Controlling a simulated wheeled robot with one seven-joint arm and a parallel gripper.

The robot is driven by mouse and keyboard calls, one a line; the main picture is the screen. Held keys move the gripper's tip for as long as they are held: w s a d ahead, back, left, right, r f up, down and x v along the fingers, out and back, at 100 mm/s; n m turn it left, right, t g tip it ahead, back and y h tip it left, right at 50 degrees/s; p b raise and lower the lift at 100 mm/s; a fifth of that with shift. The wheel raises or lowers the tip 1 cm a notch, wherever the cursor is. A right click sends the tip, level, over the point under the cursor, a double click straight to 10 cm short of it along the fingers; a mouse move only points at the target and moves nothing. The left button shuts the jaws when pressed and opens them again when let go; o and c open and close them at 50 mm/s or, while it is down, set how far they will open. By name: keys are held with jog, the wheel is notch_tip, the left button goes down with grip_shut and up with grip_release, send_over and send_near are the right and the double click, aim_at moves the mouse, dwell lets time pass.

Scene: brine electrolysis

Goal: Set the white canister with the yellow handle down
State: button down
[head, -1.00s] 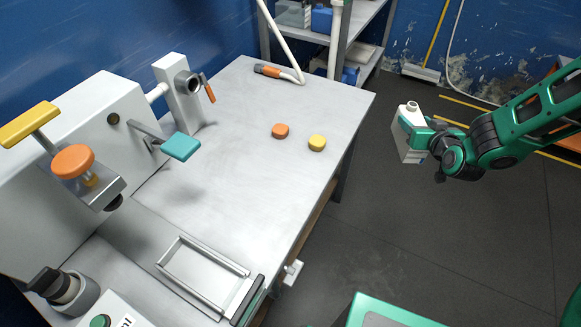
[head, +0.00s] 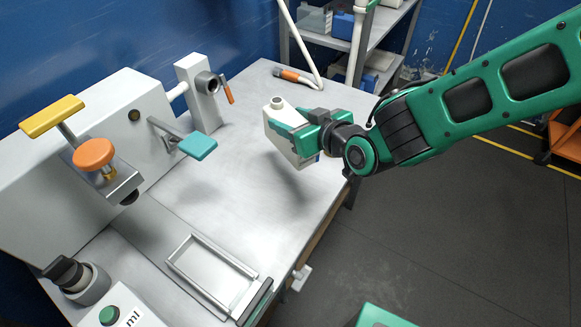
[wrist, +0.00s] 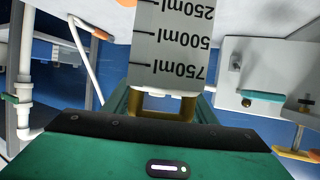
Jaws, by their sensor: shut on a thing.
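The white canister (head: 284,146) is in my gripper (head: 296,133), roughly upright with its cap on top, over the far right part of the grey table. A shadow on the tabletop suggests it is held above the surface; the gap is hard to judge. In the wrist view the canister (wrist: 174,45) shows its volume marks upside down, and part of its yellow handle (wrist: 180,108) sits between the jaws of my gripper. The handle is hidden in the head view.
A metal rectangular frame (head: 177,262) lies at the table's front. The white machine (head: 95,150) with teal (head: 198,146), orange (head: 94,153) and yellow (head: 52,116) parts stands left. The table's middle (head: 225,195) is clear.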

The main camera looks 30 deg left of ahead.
jog(key=shift+f, duration=4.85)
jog(key=shift+s+f, duration=0.1)
jog(key=shift+f, duration=0.05)
jog(key=c, duration=0.8)
grip_release()
jog(key=shift+o, duration=0.2)
